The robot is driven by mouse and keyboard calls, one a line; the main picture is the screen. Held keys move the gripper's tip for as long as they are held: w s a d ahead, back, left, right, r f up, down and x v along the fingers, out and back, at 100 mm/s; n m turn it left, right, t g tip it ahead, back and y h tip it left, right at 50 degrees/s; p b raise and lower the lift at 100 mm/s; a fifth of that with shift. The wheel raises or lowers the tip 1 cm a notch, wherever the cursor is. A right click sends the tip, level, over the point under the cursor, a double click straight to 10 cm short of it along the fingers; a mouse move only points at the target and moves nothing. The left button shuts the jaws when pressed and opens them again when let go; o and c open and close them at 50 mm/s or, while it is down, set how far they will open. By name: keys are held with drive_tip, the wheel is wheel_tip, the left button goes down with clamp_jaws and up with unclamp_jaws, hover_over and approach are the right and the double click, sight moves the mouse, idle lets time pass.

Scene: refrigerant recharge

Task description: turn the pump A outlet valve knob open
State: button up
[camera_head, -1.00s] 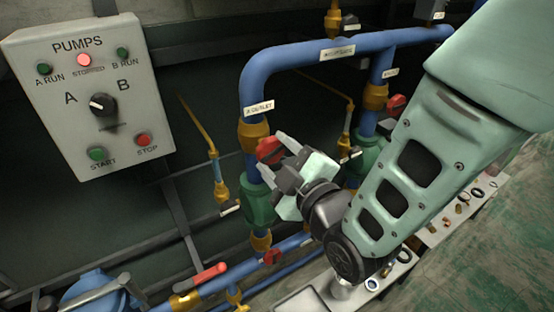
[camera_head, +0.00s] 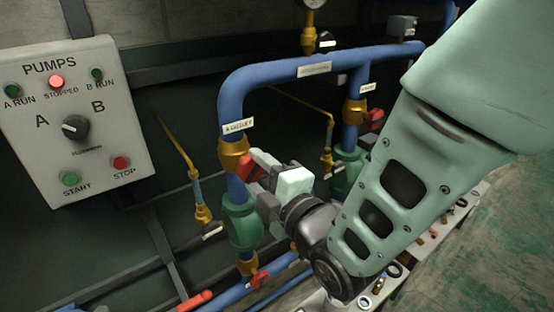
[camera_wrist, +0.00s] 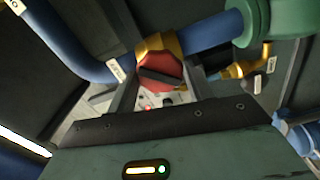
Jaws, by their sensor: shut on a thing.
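The pump A outlet valve knob (camera_head: 245,172) is red and sits on a brass valve body (camera_head: 233,152) on the blue pipe, just below the "A OUTLET" label (camera_head: 238,127). My gripper (camera_head: 258,172) is at the knob and shut on it, hiding part of it in the head view. In the wrist view the knob (camera_wrist: 158,72) lies between my two fingers.
The pump panel (camera_head: 75,120) is at the left, its red "STOPPED" lamp (camera_head: 56,82) lit. A second red knob (camera_head: 375,119) is on the right-hand pipe. A green fitting (camera_head: 243,225) and another red knob (camera_head: 260,279) are below my gripper.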

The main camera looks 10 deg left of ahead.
drive_tip(key=n, duration=0.3)
drive_tip(key=shift+f+n, duration=0.15)
drive_tip(key=shift+n, duration=0.15)
drive_tip(key=shift+s, duration=0.1)
drive_tip(key=n, duration=0.4)
drive_tip(key=o, duration=1)
drive_tip(key=shift+d, duration=0.1)
drive_tip(key=b+v, duration=0.1)
drive_tip(key=v, duration=0.5)
drive_tip(key=shift+s+d+b, duration=0.25)
drive_tip(key=shift+d+b, duration=0.1)
